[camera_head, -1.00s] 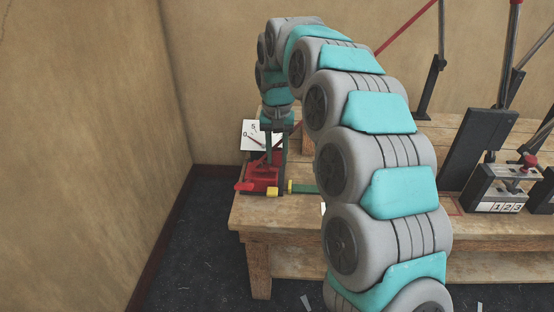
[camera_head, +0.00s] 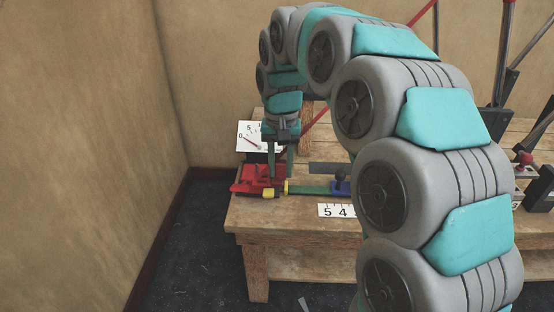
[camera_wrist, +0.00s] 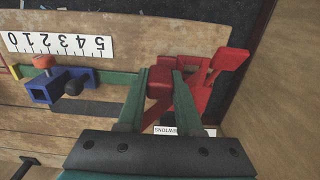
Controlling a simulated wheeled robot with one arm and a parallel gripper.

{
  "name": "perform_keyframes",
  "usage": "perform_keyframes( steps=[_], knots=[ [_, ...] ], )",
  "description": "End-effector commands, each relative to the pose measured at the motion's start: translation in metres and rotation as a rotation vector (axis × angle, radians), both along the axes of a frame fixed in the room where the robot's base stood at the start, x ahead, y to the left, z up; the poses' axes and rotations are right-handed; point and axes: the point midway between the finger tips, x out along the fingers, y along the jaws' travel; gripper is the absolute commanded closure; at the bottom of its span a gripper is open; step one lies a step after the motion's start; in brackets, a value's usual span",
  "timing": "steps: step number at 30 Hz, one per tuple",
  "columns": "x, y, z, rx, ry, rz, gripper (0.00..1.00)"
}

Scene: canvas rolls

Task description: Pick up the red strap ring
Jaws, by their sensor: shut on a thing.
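My gripper (camera_wrist: 163,88) has its two green fingers on either side of a small red piece (camera_wrist: 160,80), which I take to be the red strap ring; its full shape is hidden by the fingers. It is shut on this piece, which sits right beside the larger red fixture (camera_wrist: 213,85). Whether the two are joined cannot be told. In the head view my gripper (camera_head: 282,176) points down at the red fixture (camera_head: 252,178) on the bench's left end.
The wooden bench (camera_head: 290,222) carries a green bar with a blue clamp (camera_head: 340,182), a numbered scale (camera_head: 336,210) and a white dial (camera_head: 249,136) behind the fixture. Black-based levers stand at the right. A wall is close on the left.

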Motion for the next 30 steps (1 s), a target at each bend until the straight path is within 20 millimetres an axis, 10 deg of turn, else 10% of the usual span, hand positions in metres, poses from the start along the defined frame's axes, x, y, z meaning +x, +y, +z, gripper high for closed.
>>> perform_keyframes(
  steps=[15,30],
  knots=[
    [-0.067,-0.018,0.008,0.002,-0.004,-0.001,1.0],
    [-0.08,-0.022,0.008,0.001,-0.002,-0.001,1.0]
  ],
)
